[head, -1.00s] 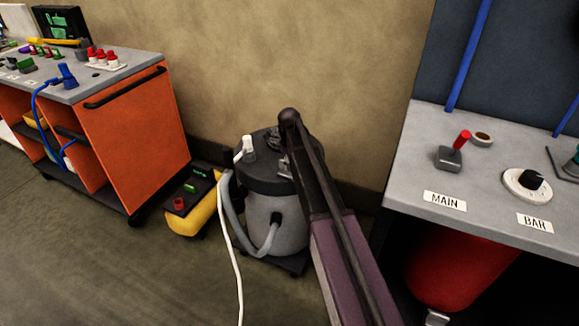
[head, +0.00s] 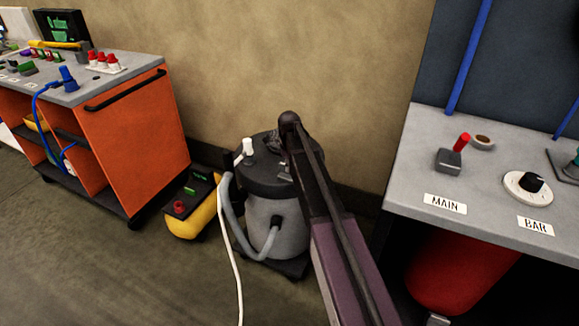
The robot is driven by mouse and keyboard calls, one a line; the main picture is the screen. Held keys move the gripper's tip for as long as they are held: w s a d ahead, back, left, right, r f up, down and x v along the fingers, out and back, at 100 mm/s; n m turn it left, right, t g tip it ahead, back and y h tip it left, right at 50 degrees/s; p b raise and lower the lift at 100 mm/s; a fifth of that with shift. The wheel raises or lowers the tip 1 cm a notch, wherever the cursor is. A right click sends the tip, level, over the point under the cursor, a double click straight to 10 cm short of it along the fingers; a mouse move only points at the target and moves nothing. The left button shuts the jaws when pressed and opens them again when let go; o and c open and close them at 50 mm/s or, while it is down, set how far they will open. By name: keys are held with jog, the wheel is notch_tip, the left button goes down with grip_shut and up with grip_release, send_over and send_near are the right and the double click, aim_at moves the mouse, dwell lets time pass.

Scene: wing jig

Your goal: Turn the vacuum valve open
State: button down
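I cannot pick out a part that is plainly the vacuum valve. A grey and black shop vacuum (head: 262,180) stands on the floor in the middle, with a white knob-like fitting (head: 247,147) on its lid. My dark arm reaches up from the bottom and bends over the vacuum's lid. My gripper (head: 274,145) seems to be the small dark shape just left of the arm's bend, over the lid. Its fingers cannot be made out, and the arm hides part of the lid. A red-handled lever (head: 461,140) stands on the right bench by a "MAIN" label.
A yellow box (head: 187,219) with a dark top and a red knob sits left of the vacuum. An orange cart (head: 145,140) stands at the left. The grey bench (head: 478,185) at right carries a black "BAR" knob (head: 531,183). A white cable (head: 236,265) crosses the floor.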

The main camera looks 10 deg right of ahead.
jog(key=shift+n, duration=0.4)
jog(key=n, duration=1.6)
jog(key=shift+s+n, duration=0.1)
jog(key=shift+n, duration=0.3)
jog(key=c, duration=0.6)
grip_release()
